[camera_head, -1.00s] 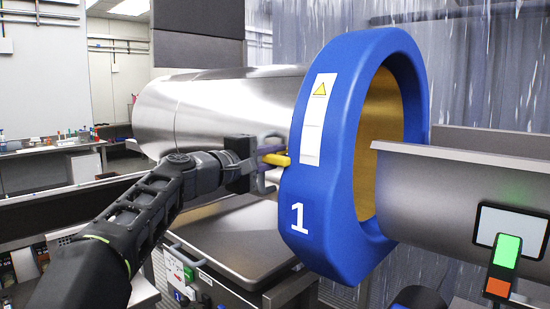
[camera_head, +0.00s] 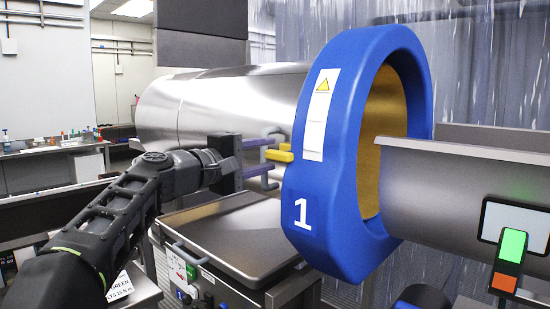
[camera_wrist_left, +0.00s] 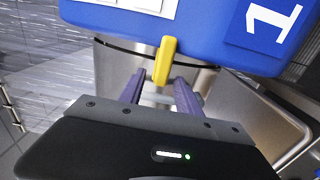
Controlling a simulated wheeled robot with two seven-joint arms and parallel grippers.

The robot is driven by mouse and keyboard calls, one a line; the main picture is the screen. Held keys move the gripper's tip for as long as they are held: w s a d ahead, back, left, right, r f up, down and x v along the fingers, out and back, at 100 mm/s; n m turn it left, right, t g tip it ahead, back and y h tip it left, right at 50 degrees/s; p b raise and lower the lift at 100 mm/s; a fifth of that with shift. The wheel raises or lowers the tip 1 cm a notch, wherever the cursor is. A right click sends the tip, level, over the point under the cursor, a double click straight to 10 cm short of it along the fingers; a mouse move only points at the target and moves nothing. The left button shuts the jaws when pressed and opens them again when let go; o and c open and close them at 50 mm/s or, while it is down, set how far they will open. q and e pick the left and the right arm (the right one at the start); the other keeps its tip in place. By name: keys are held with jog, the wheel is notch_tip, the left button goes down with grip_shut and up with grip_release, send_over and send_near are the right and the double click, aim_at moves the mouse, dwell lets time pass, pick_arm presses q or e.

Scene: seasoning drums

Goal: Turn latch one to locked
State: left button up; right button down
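In the left wrist view the yellow latch (camera_wrist_left: 163,65) hangs below the blue ring's edge. My left gripper (camera_head: 268,156) is open and empty, its two purple fingers one above the other, just left of the latch. In the left wrist view the fingers (camera_wrist_left: 158,85) are apart with the latch's end just beyond the gap between them. My right gripper is not in view.
A steel drum (camera_head: 210,105) lies behind the gripper. A steel-lidded box (camera_head: 230,235) stands below it. A grey trough (camera_head: 450,195) runs right from the ring, with a green and orange switch (camera_head: 508,260) in front. There is free room left of the latch.

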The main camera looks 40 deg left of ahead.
pick_arm(q)
jog(key=shift+s, duration=1.55)
jog(key=shift+a, duration=0.1)
